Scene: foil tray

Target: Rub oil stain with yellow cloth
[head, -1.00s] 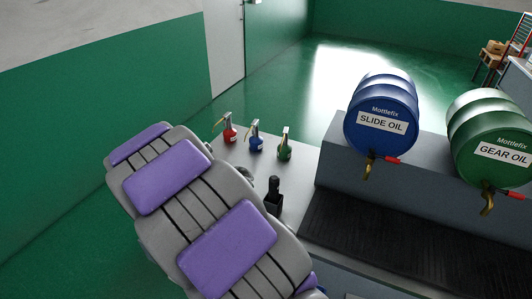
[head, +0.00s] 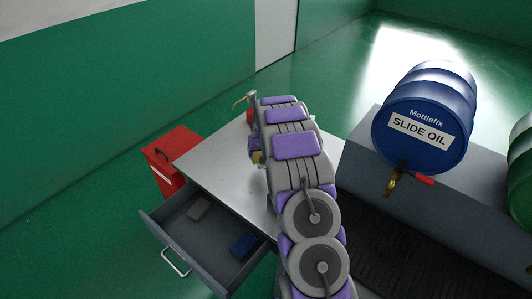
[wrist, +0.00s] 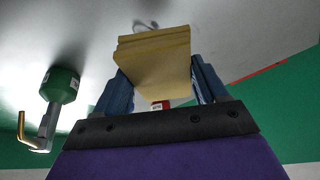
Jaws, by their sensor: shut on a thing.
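My gripper (wrist: 158,78), with blue fingers, is shut on the folded yellow cloth (wrist: 155,50) in the wrist view. The cloth shows flat between the two fingers, in front of the grey bench top. A small yellow patch of it (head: 257,157) shows beside my arm in the head view, where my arm hides most of the gripper. A small dark mark (wrist: 146,24) lies on the grey surface by the cloth's edge in the wrist view; I cannot tell whether it is the oil stain or a shadow. I cannot tell whether the cloth touches the bench.
A green oil can (wrist: 60,85) is left of my gripper in the wrist view. The bench top (head: 215,155) is clear left of my arm. Its drawer (head: 190,245) stands open, with a red cabinet (head: 165,165) alongside.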

